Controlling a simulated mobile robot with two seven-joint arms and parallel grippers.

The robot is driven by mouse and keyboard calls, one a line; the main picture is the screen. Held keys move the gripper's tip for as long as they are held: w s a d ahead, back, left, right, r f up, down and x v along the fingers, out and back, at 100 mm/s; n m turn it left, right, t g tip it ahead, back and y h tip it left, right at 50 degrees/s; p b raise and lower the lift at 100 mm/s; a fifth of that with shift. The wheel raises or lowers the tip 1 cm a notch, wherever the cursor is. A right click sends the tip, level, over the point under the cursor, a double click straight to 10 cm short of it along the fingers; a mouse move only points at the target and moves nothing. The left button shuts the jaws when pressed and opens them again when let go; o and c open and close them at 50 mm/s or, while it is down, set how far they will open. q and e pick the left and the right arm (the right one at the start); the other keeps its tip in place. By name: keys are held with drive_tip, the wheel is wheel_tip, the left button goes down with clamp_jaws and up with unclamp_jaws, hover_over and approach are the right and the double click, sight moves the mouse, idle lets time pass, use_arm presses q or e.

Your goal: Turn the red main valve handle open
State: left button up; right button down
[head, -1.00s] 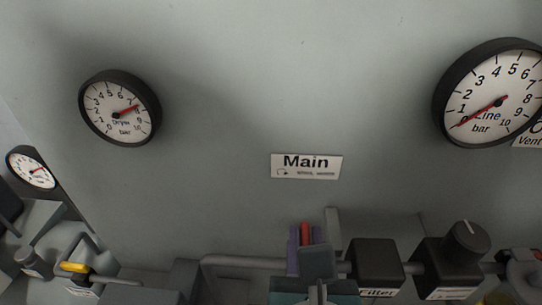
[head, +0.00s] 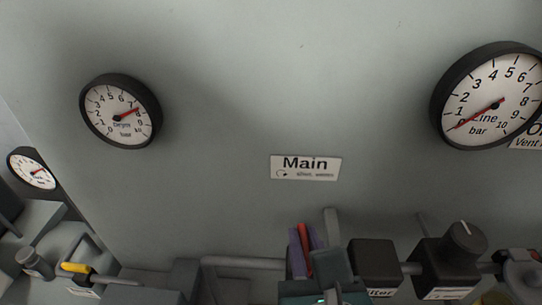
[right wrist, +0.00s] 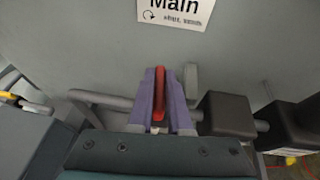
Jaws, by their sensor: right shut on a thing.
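The red main valve handle (head: 304,243) shows as a narrow red strip between the purple fingers of my right gripper (head: 305,236), low in the head view, below the "Main" label (head: 305,167). In the right wrist view the handle (right wrist: 160,92) stands between the two fingers (right wrist: 161,78), which are shut on it from both sides. The handle's lower part and valve body are hidden by my gripper. In the head view fingers and handle lean slightly left at the top. My left gripper is in neither view.
The line gauge (head: 492,102) needle points near 0; the dryer gauge (head: 120,112) reads about 7. A dark filter block (head: 375,263) and a block with a round knob (head: 464,240) stand close right of my gripper. A yellow handle (head: 76,268) is at lower left.

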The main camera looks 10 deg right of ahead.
drive_tip(key=n+y, duration=0.3)
drive_tip(key=y, duration=0.1)
drive_tip(key=shift+d+p, duration=0.1)
drive_tip(key=shift+p, duration=0.3)
drive_tip(key=shift+n+g+y, duration=0.3)
drive_tip(key=shift+n+y, duration=0.8)
drive_tip(key=shift+f+n+y+b, duration=0.1)
drive_tip(key=shift+n+y+b, duration=0.3)
drive_tip(key=shift+n+y, duration=0.5)
drive_tip(key=n+g+y+b, duration=0.3)
drive_tip(key=n+y, duration=0.1)
drive_tip(key=shift+f+n+g, duration=0.1)
drive_tip(key=shift+n+g, duration=0.2)
drive_tip(key=shift+g, duration=0.1)
drive_tip(key=n+g+y+b, duration=0.2)
drive_tip(key=n+g+b, duration=0.2)
drive_tip(key=shift+g+y, duration=0.3)
drive_tip(key=shift+y, duration=0.1)
drive_tip(key=shift+n+g+b, duration=0.3)
drive_tip(key=shift+n+g, duration=0.1)
drive_tip(key=shift+n, duration=0.1)
drive_tip(key=c, duration=0.9)
unclamp_jaws()
drive_tip(key=shift+r, duration=0.2)
drive_tip(key=shift+o, duration=0.2)
